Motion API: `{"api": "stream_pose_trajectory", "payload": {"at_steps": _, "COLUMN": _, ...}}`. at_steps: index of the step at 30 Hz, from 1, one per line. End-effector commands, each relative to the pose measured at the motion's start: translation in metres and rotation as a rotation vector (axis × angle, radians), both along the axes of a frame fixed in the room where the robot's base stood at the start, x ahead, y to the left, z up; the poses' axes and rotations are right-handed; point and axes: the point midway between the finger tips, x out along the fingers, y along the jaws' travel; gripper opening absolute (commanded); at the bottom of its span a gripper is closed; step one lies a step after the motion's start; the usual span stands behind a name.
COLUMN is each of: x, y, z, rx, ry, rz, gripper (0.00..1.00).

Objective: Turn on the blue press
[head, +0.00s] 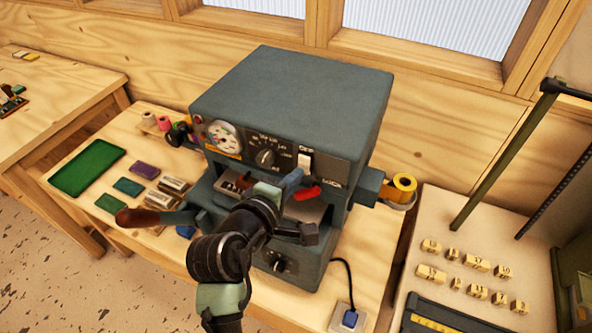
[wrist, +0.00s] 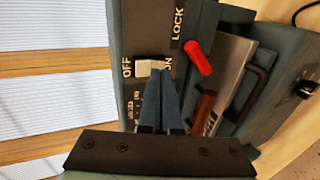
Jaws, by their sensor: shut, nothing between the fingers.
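The blue-grey press (head: 290,100) stands on the wooden bench, with a dial gauge, a knob and a switch on its front panel. The white switch (head: 305,160) lies between the OFF and ON labels; it also shows in the wrist view (wrist: 150,67). My gripper (head: 296,174) is shut and empty in front of the panel. In the wrist view its blue fingertips (wrist: 163,72) overlap the ON end of the switch and partly cover the ON label. I cannot tell whether they touch it.
A red lever (head: 307,193) marked LOCK sits beside the switch. A wooden-handled lever (head: 140,217) sticks out at the press's left. A yellow foil roll (head: 404,184) hangs at its right. A green pad (head: 87,167) and small blocks lie left. A plug (head: 350,319) sits in front.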

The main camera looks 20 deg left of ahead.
Motion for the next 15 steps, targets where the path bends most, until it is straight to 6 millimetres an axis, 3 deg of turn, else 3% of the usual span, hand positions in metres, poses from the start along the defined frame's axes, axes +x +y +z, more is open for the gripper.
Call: {"api": "stream_pose_trajectory", "payload": {"at_steps": 15, "x": 0.0092, "y": -0.0004, "z": -0.0045, "rx": 0.001, "ry": 0.001, "rz": 0.000, "gripper": 0.00}}
